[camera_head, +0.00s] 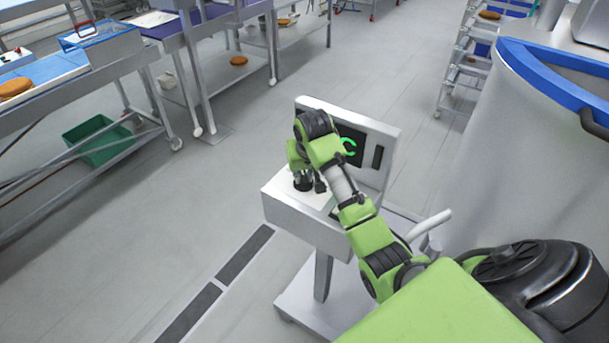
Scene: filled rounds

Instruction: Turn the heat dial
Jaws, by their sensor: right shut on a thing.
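A white control stand (298,213) on a pedestal stands in the middle of the head view. It has a flat top and an upright back panel with a dark screen showing a green arc (350,147). My right arm reaches over it from the lower right, and my right gripper (304,184) points down at the stand's flat top. The gripper is shut on the heat dial, which the gripper and wrist largely hide. The dial's angle cannot be read. My left gripper is not in view.
A large steel vat with a blue rim (555,88) stands close on the right. Metal tables with a blue tray and a green bin (97,141) are at left. A brown round (239,61) lies on a lower shelf. The floor left of the stand is clear.

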